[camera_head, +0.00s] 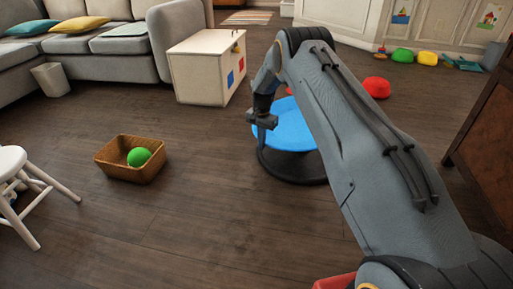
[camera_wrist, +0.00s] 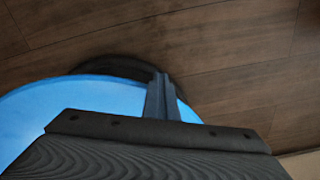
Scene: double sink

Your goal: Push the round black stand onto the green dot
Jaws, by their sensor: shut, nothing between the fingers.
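The round black stand (camera_head: 295,168) stands on the wooden floor right of centre, partly behind my arm. It has a wide blue round top (camera_head: 290,135). In the wrist view the blue top (camera_wrist: 45,103) fills the left, and a curved part of the black stand (camera_wrist: 125,68) shows beyond it. My gripper (camera_head: 262,120) is at the left side of the blue top in the head view, pointing down. Its fingers (camera_wrist: 163,95) are shut and empty, overlapping the edge of the blue top in the wrist view. I cannot tell whether they touch it. No green dot on the floor is visible.
A wicker basket (camera_head: 118,167) with a green ball (camera_head: 139,157) sits left on the floor. A white stool (camera_head: 18,175), a white box (camera_head: 200,75) and a red dome (camera_head: 376,88) stand around. Floor between basket and stand is clear.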

